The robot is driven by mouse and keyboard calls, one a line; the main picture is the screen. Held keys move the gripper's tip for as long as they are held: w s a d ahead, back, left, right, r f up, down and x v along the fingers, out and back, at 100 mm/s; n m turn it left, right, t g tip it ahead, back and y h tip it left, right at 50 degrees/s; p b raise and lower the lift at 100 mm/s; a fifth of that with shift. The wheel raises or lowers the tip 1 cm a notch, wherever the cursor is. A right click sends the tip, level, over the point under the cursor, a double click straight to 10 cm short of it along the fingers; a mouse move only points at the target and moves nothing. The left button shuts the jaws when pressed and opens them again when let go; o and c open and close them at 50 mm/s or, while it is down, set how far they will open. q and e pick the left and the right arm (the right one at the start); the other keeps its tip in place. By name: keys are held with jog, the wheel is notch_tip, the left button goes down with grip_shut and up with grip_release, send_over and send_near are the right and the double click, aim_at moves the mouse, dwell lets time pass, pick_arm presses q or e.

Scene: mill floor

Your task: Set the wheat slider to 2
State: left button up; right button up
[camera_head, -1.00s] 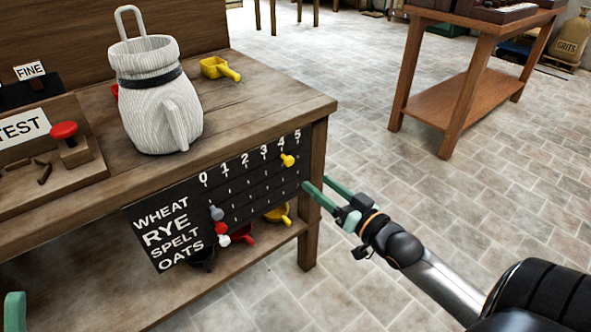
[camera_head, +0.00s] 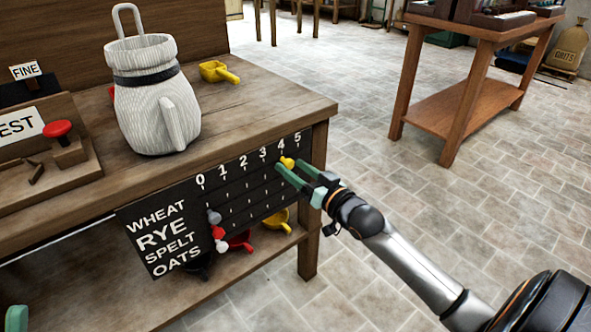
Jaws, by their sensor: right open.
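The black slider board (camera_head: 160,213) hangs on the front of the bench, with rows WHEAT, RYE, SPELT and OATS and a scale from 0 to 5. The yellow knob (camera_head: 287,162), in the top row, which is wheat, stands at about 4. The grey (camera_head: 213,216), red (camera_head: 218,232) and white (camera_head: 221,245) knobs stand near 0 in the lower rows. My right gripper (camera_head: 286,166) is open, its teal fingertips at either side of the yellow knob; I cannot tell whether they touch it. Only a teal tip of my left gripper (camera_head: 16,318) shows at the lower left edge.
A pale jug (camera_head: 158,105) and a yellow scoop (camera_head: 218,72) stand on the bench top. Red (camera_head: 241,241) and yellow (camera_head: 278,220) scoops lie on the shelf below the board. A bench leg (camera_head: 308,258) stands close beside my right gripper. The floor at right is open.

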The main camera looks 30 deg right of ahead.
grip_shut()
dwell(0.4)
dwell(0.9)
